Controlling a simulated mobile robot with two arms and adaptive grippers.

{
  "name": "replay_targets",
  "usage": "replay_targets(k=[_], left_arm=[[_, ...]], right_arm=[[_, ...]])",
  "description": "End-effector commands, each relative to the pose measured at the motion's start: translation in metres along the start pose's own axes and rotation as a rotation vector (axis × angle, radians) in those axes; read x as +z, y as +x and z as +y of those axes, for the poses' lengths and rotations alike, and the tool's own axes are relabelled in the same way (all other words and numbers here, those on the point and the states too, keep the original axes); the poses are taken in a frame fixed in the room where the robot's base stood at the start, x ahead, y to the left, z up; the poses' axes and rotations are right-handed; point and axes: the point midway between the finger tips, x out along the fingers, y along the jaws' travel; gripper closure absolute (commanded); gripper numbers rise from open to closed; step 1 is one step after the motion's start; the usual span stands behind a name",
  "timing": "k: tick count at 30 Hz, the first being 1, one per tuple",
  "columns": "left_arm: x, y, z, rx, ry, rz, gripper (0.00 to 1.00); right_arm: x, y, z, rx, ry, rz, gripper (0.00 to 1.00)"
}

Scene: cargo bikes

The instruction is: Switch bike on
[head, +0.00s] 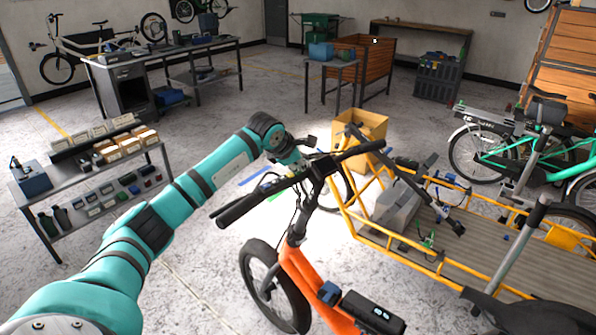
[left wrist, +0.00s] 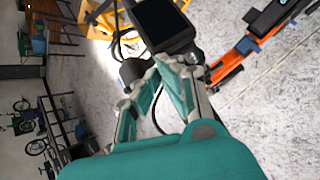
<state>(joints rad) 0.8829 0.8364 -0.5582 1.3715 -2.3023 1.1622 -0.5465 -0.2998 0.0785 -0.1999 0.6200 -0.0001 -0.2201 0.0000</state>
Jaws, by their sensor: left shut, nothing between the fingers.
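The cargo bike has an orange frame (head: 303,275) and black handlebars (head: 240,206), and stands in front of me. A small black display (head: 322,166) sits at the middle of the handlebars. In the left wrist view the display (left wrist: 163,22) is large, and its screen looks dark. My left gripper (head: 296,160) is at the handlebars, just left of the display, partly hidden in the head view. In the left wrist view its teal and grey fingers (left wrist: 165,72) are shut and empty, close below the display; I cannot tell whether they touch it. My right gripper is not in view.
The bike's yellow-railed cargo bed (head: 480,262) extends right, holding a grey box (head: 397,207). A cardboard box (head: 360,128) stands behind. A shelf cart (head: 90,175) is at left, a workbench (head: 160,50) at the back. A teal bike (head: 530,155) stands at right.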

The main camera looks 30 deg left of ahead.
Motion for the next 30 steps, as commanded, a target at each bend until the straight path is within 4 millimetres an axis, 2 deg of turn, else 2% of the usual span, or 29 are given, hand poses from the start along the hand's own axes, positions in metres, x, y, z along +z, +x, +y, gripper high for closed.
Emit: replay_targets(k=[9, 30], left_arm=[[-0.001, 0.002, -0.001, 0.000, 0.000, 0.001, 1.00], [0.006, -0.009, 0.007, 0.000, 0.000, 0.001, 1.00]], right_arm=[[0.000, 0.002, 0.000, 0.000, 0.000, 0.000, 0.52], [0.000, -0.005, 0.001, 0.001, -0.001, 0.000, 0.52]])
